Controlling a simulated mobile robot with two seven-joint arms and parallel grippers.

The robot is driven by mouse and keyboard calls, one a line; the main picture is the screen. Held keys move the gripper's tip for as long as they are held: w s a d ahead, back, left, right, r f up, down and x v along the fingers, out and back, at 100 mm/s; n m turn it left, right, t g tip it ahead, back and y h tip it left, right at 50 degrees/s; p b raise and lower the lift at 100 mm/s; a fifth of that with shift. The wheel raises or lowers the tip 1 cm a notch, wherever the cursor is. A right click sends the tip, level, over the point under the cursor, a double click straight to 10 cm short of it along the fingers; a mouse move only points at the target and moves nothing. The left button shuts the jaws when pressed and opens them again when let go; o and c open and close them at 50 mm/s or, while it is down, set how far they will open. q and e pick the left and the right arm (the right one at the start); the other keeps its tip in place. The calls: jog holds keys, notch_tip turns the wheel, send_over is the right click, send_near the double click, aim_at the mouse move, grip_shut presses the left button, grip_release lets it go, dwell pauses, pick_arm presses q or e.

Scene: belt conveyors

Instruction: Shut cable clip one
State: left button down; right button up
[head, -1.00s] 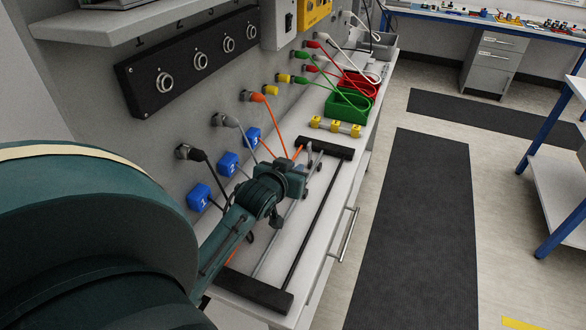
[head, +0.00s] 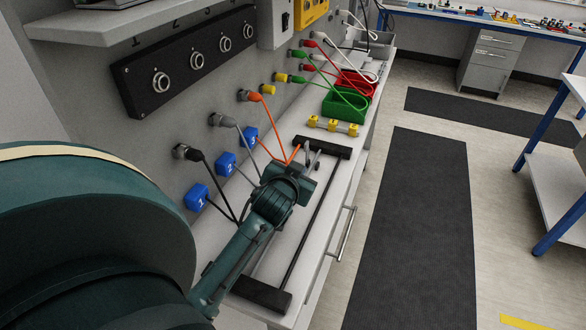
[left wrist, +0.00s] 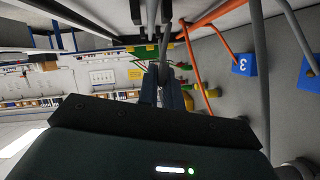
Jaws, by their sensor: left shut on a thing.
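Cable clip one, the blue block marked 1 (head: 197,197), is on the wall at the bench's near end. A black cable (head: 213,180) comes from the black plug above and passes beside it; I cannot tell whether the clip is open. My left arm reaches over the bench, past clip one. My left gripper (left wrist: 162,80) is shut on a thin grey thing that looks like a cable, in the left wrist view. In the head view its fingers are mostly hidden behind my wrist. My right gripper is not in view.
Blue clips two (head: 227,164) and three (head: 250,138) follow along the wall. An orange cable (head: 276,128) hangs close to my wrist. A black-ended frame (head: 264,294) lies on the bench. Green (head: 345,106) and red bins stand farther back, behind a yellow-clipped bar (head: 333,126).

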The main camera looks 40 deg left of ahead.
pick_arm(q)
jog(key=shift+w+d+f+m+y, duration=0.2)
jog(key=shift+d+m+y, duration=0.25)
jog(key=shift+m, duration=0.2)
jog(key=shift+w+d+f+m+y, duration=0.1)
jog(key=shift+d+f+m+y, duration=0.1)
jog(key=shift+d+m+y, duration=0.35)
jog(key=shift+a, duration=0.1)
jog(key=c, duration=1.6)
grip_release()
jog(key=shift+o, duration=0.2)
jog(key=shift+s, duration=0.1)
